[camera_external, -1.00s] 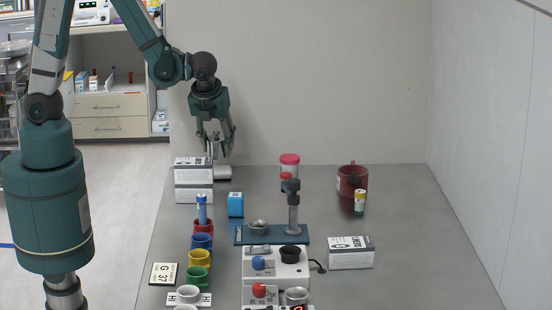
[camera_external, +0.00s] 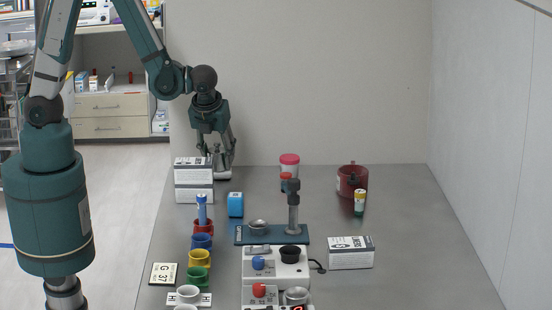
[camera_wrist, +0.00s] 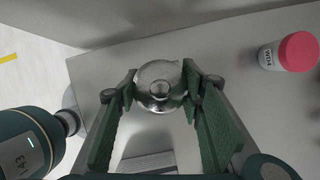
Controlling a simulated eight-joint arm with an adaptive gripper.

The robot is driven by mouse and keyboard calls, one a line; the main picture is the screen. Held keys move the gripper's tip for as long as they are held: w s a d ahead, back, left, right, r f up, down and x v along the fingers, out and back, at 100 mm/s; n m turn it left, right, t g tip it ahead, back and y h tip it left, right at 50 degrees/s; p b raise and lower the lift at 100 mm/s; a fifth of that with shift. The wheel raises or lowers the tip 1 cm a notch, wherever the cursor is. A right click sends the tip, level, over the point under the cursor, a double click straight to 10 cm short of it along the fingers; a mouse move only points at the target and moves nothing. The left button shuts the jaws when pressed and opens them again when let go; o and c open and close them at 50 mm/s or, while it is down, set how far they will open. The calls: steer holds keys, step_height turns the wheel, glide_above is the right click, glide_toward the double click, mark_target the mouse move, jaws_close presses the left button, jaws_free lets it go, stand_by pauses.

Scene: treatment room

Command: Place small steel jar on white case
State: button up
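In the external view, my gripper (camera_external: 221,174) is low over the table's back left, and the jar is mostly hidden behind the fingers. White cartons with dark print (camera_external: 193,182) are stacked just left of it. Another white box (camera_external: 350,253) lies at the right. Which one is the white case is not clear.
A red-capped container (camera_external: 289,167) and a red mug (camera_external: 352,180) stand at the back. A small blue box (camera_external: 235,205), a stand with a post (camera_external: 293,210) and several coloured cups (camera_external: 200,258) are nearer. The table's right side is largely clear.

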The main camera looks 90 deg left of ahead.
steer(key=o, duration=0.4)
steer(key=shift+c, duration=0.2)
steer(key=shift+r, duration=0.15)
steer(key=p+v, duration=0.2)
steer(key=v, duration=1)
stand_by(0.8)
steer(key=s+d+r+n+t+h, duration=0.2)
steer(key=s+r+n, duration=0.3)
steer(key=r+n, duration=0.3)
steer(key=s+d+r+n+t+h, duration=0.2)
steer(key=s+d+r+n+t, duration=0.2)
steer(key=n, duration=0.9)
steer(key=v, duration=0.5)
steer(key=shift+w+d+r, duration=0.2)
steer(key=shift+w+r, duration=0.15)
